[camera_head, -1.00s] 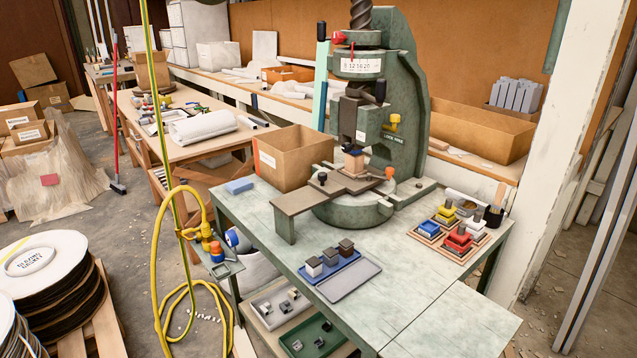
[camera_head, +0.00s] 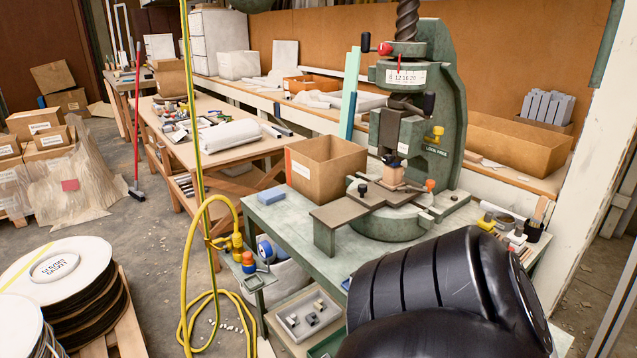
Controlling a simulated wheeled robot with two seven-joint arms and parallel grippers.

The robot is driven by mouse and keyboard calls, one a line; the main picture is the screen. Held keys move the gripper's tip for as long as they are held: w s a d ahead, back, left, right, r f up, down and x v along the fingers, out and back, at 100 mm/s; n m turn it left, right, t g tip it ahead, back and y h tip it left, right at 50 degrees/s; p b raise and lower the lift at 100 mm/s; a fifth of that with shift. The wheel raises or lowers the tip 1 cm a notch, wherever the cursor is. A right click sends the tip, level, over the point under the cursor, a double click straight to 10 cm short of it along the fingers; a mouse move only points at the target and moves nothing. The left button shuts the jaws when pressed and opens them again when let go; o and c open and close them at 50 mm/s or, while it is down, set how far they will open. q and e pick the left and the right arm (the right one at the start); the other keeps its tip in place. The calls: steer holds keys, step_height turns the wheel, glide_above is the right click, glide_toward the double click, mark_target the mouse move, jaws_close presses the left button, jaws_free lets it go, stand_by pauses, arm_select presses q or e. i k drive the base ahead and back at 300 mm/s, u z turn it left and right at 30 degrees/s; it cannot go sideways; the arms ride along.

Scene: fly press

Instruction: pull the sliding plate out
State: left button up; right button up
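The green fly press (camera_head: 440,110) stands at the back of the green table. Its brown sliding plate (camera_head: 345,212) sticks out to the front left from the round bed (camera_head: 390,222), with a small black knob (camera_head: 362,188) on top. A small wooden block (camera_head: 390,174) stands under the ram at the plate's inner end. A large black part of my own arm covers the front right of the table. I see neither gripper's fingers in this view.
A yellow hose (camera_head: 188,270) hangs at the table's left. A grey tray (camera_head: 308,318) lies on the lower shelf. My arm hides most of the front tabletop.

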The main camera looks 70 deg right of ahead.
mark_target(373, 194)
steer(key=i, duration=0.25)
steer(key=z, duration=1.45)
